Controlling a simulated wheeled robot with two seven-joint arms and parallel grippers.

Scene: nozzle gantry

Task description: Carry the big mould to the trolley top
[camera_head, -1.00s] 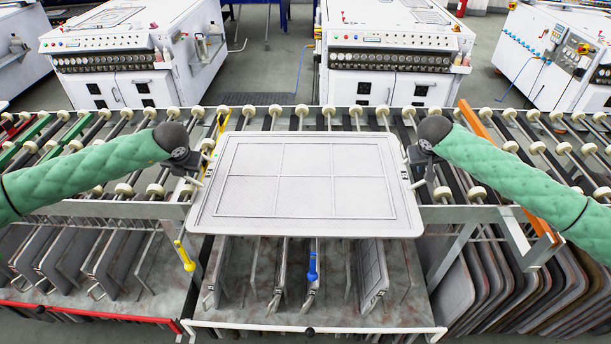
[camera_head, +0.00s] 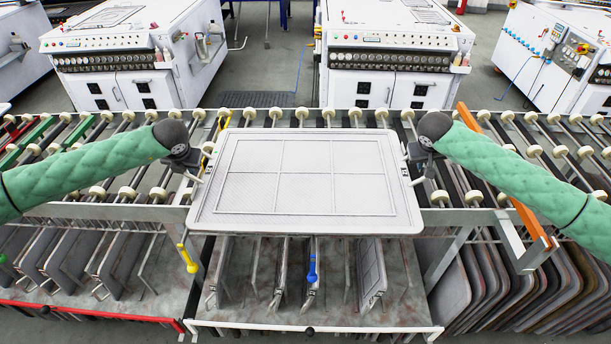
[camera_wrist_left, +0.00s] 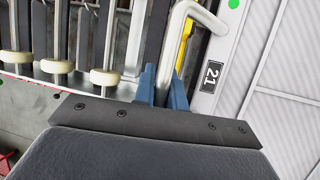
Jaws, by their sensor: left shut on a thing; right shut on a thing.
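The big mould (camera_head: 305,180) is a wide, pale grey tray-like panel with a raised frame and a grid of rectangles. It is held between my two arms in the head view, above the roller conveyor's near edge. My left gripper (camera_head: 198,168) is at its left side and my right gripper (camera_head: 414,165) at its right side. No trolley can be made out for certain.
The roller conveyor (camera_head: 500,150) runs across behind and beside the mould. Below are racks of upright grey panels (camera_head: 370,275) and a shelf with a white front edge (camera_head: 310,328). White machines (camera_head: 395,55) stand behind, with open floor between them.

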